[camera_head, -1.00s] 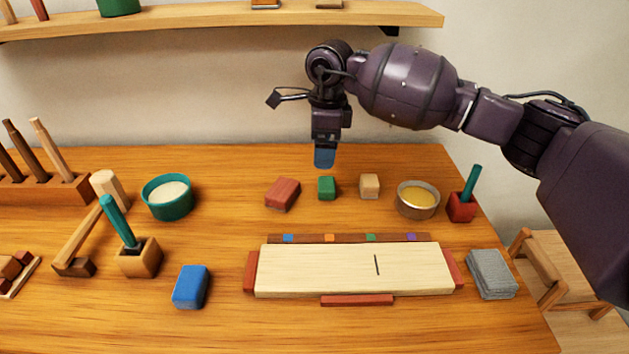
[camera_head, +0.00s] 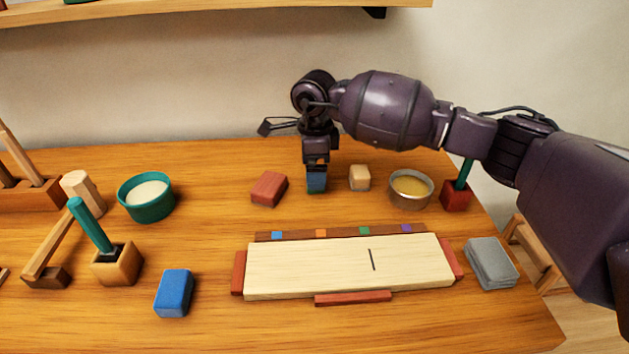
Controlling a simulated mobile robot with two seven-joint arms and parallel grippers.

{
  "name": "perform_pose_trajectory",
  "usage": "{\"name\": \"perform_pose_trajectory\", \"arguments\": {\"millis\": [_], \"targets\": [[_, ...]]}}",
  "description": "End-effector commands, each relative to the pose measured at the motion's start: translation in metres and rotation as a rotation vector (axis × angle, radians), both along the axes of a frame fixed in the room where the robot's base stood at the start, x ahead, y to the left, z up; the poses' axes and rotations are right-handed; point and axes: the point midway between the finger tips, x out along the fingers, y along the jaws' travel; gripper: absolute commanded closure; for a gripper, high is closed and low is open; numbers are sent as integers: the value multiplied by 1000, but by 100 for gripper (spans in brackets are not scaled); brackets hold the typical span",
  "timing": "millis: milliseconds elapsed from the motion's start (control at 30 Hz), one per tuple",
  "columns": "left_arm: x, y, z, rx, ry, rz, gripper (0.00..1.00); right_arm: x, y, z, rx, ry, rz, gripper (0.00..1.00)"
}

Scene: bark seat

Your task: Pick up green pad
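The green pad, a small green block in the earlier view, is hidden now behind the fingers of my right gripper (camera_head: 316,182). My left gripper is not in view.
A metal bowl of yellow stuff (camera_head: 410,189) and a red holder (camera_head: 456,196) stand to the right. In front lies a pale board (camera_head: 340,267) with a color-marked strip. A blue block (camera_head: 174,292) and grey pads (camera_head: 491,264) flank it.

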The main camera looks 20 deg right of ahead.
Motion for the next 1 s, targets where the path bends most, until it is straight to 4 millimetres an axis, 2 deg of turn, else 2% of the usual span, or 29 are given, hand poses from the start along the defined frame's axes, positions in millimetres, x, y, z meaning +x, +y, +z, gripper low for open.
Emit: {"name": "perform_pose_trajectory", "arguments": {"millis": [33, 200, 467, 800, 833, 1000], "targets": [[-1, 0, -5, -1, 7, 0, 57, 0, -1, -13, 0, 8, -1, 6], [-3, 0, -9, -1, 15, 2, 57, 1, -2, -33, 0, 6, 0, 6], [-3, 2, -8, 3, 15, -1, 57, 1, -2, -33, 1, 2, 1, 6], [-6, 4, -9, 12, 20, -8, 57, 1, -2, -33, 1, 2, 0, 58], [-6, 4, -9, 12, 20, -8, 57, 1, -2, -33, 1, 2, 0, 61], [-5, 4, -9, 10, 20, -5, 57, 1, -2, -33, 1, 2, 0, 61]]}}
